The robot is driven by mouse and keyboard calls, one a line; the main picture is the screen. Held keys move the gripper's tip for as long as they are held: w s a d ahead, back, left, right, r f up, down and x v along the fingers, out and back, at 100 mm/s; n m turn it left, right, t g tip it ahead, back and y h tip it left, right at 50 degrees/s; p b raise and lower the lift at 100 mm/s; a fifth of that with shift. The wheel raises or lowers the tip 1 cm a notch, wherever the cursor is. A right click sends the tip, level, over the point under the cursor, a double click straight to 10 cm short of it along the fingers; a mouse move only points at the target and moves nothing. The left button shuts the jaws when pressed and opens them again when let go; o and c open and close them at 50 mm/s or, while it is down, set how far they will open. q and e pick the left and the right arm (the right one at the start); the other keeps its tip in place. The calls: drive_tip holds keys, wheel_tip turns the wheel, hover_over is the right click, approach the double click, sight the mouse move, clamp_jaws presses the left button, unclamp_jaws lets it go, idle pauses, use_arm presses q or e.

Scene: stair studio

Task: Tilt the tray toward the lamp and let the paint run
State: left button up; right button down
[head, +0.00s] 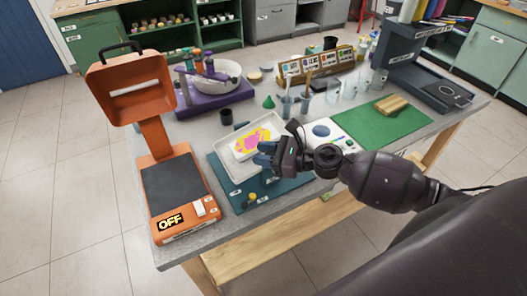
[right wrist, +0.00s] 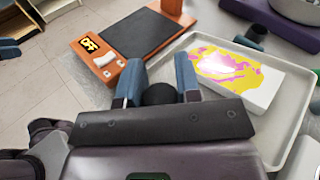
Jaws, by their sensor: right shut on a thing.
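The white tray (head: 225,158) is over a blue mat on the table. It holds a white block (head: 240,154) whose top has yellow and pink paint (head: 254,141). In the right wrist view the paint (right wrist: 225,65) covers much of the block's top. My right gripper (head: 266,153) is at the tray's near right side. Its blue fingers (right wrist: 160,80) are around a dark rounded piece (right wrist: 160,95) by the tray's edge, seemingly its grip. I cannot tell whether the tray is tilted. The orange lamp (head: 157,140) stands left of the tray, marked OFF. My left gripper is out of view.
A purple stand with a white bowl (head: 222,75) is behind the tray. A dark cup (head: 226,117), a green cone (head: 268,102) and brush jars (head: 287,105) stand nearby. A green mat (head: 385,125) with a wooden block lies to the right.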

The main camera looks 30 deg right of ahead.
drive_tip(key=c, duration=0.8)
unclamp_jaws()
drive_tip(key=shift+c, duration=0.2)
drive_tip(key=b+v, duration=0.2)
drive_tip(key=v, duration=0.8)
drive_tip(key=shift+s+d+b, duration=0.25)
drive_tip(key=shift+d+b, duration=0.05)
drive_tip(key=shift+b, duration=0.05)
drive_tip(key=shift+r, duration=0.1)
